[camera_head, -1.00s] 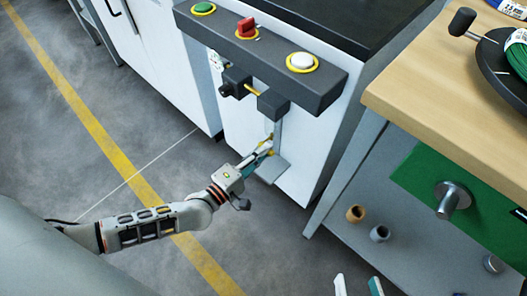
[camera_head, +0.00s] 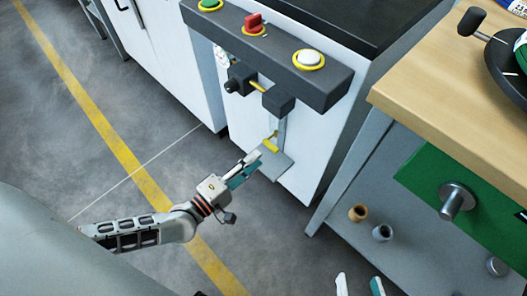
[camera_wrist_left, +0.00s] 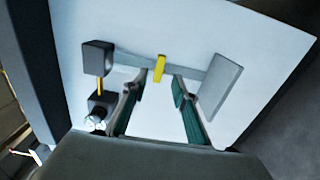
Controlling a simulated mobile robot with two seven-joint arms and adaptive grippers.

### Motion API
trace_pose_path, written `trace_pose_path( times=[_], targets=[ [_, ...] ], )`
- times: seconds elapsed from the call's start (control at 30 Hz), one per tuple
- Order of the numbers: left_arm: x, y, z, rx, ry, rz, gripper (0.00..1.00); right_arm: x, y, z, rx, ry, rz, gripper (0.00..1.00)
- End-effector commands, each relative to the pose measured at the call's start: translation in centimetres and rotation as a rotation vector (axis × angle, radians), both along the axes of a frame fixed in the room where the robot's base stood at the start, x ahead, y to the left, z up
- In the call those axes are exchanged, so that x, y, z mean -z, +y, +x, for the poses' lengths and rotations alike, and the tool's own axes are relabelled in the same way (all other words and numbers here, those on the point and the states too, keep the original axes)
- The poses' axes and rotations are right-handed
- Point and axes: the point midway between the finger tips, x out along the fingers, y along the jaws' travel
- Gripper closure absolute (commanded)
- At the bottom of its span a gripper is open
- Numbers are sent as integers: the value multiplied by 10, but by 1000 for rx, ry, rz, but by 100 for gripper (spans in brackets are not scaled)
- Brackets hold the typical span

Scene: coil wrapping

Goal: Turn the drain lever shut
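A small yellow lever handle (camera_head: 270,145), which I take for the drain lever, sits low on the white cabinet front beside a grey plate (camera_head: 275,163). In the left wrist view the lever (camera_wrist_left: 160,68) stands across a grey bar, ahead of the fingers. My left gripper (camera_head: 249,163) is just short of the lever in the head view. In the wrist view its teal-padded fingers (camera_wrist_left: 160,88) are apart with nothing between them. Only the fingertips of my right gripper (camera_head: 359,285) show at the bottom edge, spread apart and empty.
Above the lever are two black blocks joined by a yellow rod (camera_head: 257,87), and a dark panel (camera_head: 280,57) with green, red and white controls. A wooden-topped bench (camera_head: 450,110) stands at the right. Open floor lies to the left.

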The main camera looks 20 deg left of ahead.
Motion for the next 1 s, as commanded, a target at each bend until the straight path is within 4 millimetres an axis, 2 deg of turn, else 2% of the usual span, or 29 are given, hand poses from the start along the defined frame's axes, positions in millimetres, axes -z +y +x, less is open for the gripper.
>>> trace_pose_path(
  times=[0.1,0.33,0.5,1.0],
  targets=[
    [1,9,-24,0,3,1,72,0,0,0,0,-1,0,60],
    [0,18,-49,0,1,0,72,-1,0,0,0,-2,1,60],
    [-1,20,-55,0,-1,-1,72,-1,0,0,0,-2,1,60],
    [-1,20,-55,1,-2,0,72,-1,0,1,0,-2,1,60]
  ],
)
